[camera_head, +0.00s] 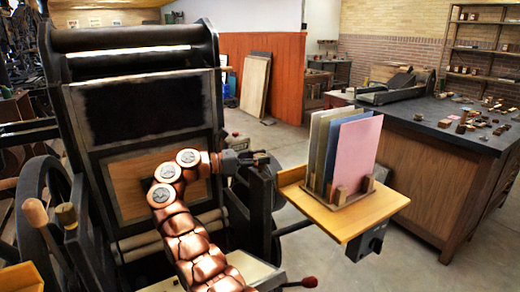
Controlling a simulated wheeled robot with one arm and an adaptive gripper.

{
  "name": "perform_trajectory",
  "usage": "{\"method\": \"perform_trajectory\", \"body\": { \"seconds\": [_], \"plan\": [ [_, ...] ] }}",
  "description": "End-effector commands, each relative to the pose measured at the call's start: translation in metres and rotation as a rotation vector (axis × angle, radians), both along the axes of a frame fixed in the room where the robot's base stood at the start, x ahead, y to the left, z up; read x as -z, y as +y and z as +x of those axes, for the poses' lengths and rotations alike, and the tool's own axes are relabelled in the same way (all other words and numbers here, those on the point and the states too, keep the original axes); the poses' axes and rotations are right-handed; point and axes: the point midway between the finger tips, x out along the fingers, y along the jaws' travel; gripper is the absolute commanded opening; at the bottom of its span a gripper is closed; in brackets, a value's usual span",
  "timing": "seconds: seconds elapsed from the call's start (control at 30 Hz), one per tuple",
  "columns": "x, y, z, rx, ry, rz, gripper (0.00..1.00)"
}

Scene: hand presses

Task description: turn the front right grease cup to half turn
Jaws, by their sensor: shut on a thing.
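The hand press (140,50) stands at the left, with a dark upper plate and a wooden board below it. My copper-coloured arm reaches up from the bottom of the picture and bends right. My gripper (258,160) is at its end, at the top of a dark upright post on the press's right side. It is shut on a small part there, which appears to be the front right grease cup. The cup is small and mostly hidden by the fingers, so its turn cannot be read.
A wooden shelf (376,212) holding upright coloured boards (357,150) is close right of my gripper. A dark-topped cabinet (440,180) stands farther right. A red-knobbed lever (309,282) is low in front. A wooden handle (35,212) stands at the left. Open floor lies behind the shelf.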

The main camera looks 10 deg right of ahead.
Motion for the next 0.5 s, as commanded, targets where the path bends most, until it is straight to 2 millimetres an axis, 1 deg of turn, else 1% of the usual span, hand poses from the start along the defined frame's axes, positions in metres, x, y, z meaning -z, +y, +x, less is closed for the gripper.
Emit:
{"method": "perform_trajectory", "body": {
  "seconds": [0.03,0.5],
  "plan": [
    [-0.0044,-0.0013,0.0003,0.009,0.003,0.000,0.06],
    [-0.0016,-0.0007,0.0005,0.045,0.001,-0.001,0.06]
  ]
}}
